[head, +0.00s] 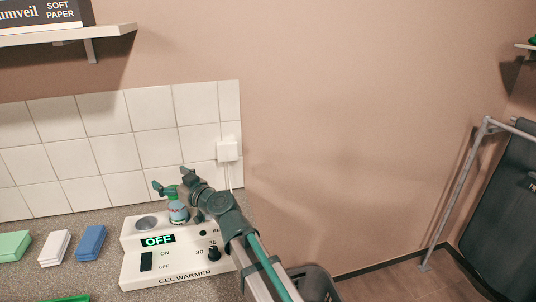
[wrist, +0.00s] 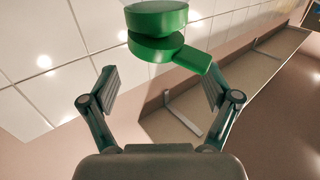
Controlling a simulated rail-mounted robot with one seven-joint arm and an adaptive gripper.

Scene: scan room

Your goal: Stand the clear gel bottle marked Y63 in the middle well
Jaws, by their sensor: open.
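The bottle (head: 178,212) stands upright in the middle well of the white gel warmer (head: 150,283). Its label looks pale blue; any mark on it is too small to read. Its green pump cap (wrist: 157,45) shows in the wrist view, between and just beyond the fingertips. My gripper (head: 171,184) is at the bottle's top. It is open in the wrist view (wrist: 160,80), with a gap between each finger and the cap. The left well (head: 147,222) is empty. My gripper and arm hide the area right of the bottle.
The warmer's display reads OFF. Green (head: 13,246), white (head: 55,247) and blue (head: 90,243) folded stacks lie on the counter (head: 105,222) to the left. A tiled wall (head: 95,150) rises behind, with a white socket box (head: 227,151). A shelf (head: 60,35) hangs at upper left.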

